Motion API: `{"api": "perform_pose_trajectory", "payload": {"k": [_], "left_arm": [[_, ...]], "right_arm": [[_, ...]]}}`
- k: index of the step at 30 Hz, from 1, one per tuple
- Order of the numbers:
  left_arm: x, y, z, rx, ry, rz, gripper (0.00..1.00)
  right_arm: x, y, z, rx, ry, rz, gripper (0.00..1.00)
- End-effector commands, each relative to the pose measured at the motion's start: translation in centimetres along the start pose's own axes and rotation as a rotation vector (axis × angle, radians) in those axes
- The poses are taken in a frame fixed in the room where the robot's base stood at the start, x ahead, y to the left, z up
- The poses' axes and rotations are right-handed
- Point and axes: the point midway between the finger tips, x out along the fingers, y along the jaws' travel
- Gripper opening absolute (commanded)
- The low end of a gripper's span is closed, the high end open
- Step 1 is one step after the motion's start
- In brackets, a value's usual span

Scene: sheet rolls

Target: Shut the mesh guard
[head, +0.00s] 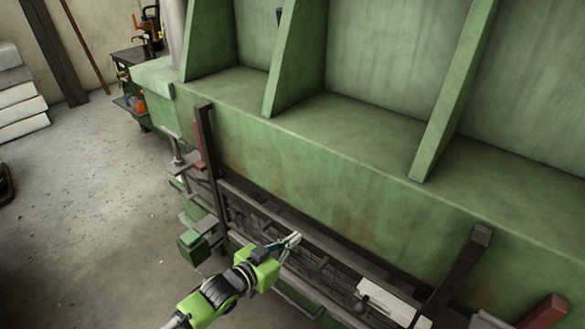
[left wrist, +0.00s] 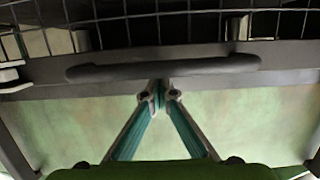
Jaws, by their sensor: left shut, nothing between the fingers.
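The mesh guard (head: 325,272) is a dark framed panel of wire grid low on the front of the green machine, between two dark upright arms. In the left wrist view its mesh (left wrist: 190,27) crosses the top, with a dark grey bar handle (left wrist: 165,67) on the frame rail below. My left gripper (head: 294,240) is over the guard in the head view. In the left wrist view its fingertips (left wrist: 160,94) are together, empty, just below the handle; contact cannot be told. My right gripper is not in view.
The green machine (head: 300,160) with upright ribs fills the right side. A dark post with a red part (head: 205,145) stands left of the guard, and a white plate (head: 388,300) is at its right. A small green box (head: 192,242) sticks out at left. The concrete floor (head: 90,200) is clear.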

Motion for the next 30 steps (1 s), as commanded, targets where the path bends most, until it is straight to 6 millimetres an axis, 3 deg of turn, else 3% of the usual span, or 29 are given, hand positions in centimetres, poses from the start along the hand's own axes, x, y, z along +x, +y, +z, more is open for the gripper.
{"api": "perform_pose_trajectory", "payload": {"k": [11, 20, 22, 30], "left_arm": [[0.1, 0.0, -0.9, 0.001, 0.008, 0.0, 0.0], [-0.7, -0.3, -5.6, 0.001, 0.011, -0.004, 0.0], [-2.2, -0.3, -4.1, 0.0, 0.003, -0.004, 0.0], [-7.9, -0.3, -4.0, 0.0, 0.003, -0.004, 0.0]], "right_arm": [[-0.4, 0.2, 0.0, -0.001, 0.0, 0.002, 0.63], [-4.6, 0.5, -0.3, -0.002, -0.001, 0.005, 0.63], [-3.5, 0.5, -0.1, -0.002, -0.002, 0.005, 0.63], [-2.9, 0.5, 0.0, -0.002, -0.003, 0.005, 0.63]]}}
